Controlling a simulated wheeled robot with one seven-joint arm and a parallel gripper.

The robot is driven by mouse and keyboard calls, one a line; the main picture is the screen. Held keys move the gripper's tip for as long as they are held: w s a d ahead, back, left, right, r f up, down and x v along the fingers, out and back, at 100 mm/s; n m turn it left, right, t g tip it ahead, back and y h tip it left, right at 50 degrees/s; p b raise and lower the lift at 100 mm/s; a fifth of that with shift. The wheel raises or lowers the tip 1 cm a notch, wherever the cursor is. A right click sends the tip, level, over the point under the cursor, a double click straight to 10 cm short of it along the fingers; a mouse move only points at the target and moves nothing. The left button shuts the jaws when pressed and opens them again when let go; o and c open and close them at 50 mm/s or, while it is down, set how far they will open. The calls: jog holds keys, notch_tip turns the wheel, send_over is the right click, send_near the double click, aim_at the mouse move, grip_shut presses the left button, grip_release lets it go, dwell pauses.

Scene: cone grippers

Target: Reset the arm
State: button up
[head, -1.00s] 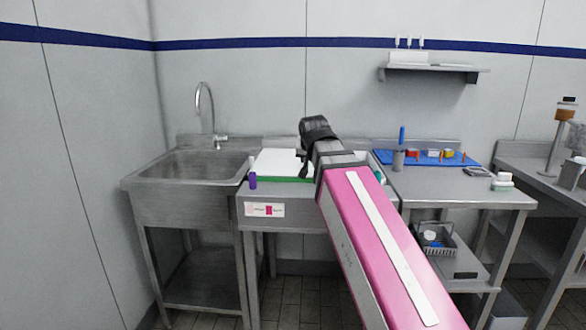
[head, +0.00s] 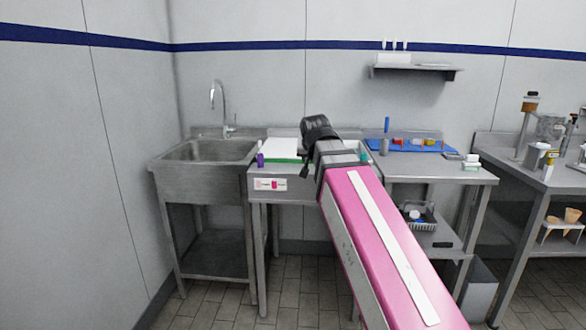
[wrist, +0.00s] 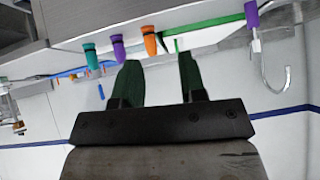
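My pink arm (head: 375,235) stretches forward from the lower right of the head view toward the workbench, its dark wrist end (head: 318,130) in front of the middle table. The fingers are hidden in the head view. In the wrist view, my gripper (wrist: 158,62) shows two dark green fingers standing apart, with nothing held between them. The wrist picture is upside down. An orange-capped thing (wrist: 149,40), a purple one (wrist: 119,48) and a teal one (wrist: 91,56) show beyond the fingertips, apparently not touched.
A steel sink (head: 205,152) stands left of the middle table (head: 290,188). A side table (head: 440,172) holds a blue tray (head: 412,146). Another counter (head: 545,180) stands at the right, with cones on a lower rack. Tiled floor (head: 290,290) is clear in front.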

jog(key=s+d+f+g, duration=0.2)
jog(key=d+f, duration=0.2)
jog(key=f, duration=0.8)
jog(key=s+d+f+g, duration=0.1)
jog(key=d+f+g, duration=0.2)
jog(key=f, duration=1)
jog(key=s+d+f+g, duration=0.2)
jog(key=s+f, duration=0.3)
jog(key=f, duration=0.4)
jog(key=s+d+f+n+g, duration=0.1)
jog(key=s+d+f, duration=0.3)
jog(key=f, duration=0.5)
jog(key=shift+s+f+g, duration=0.4)
jog(key=shift+s+g, duration=0.1)
jog(key=shift+s, duration=0.4)
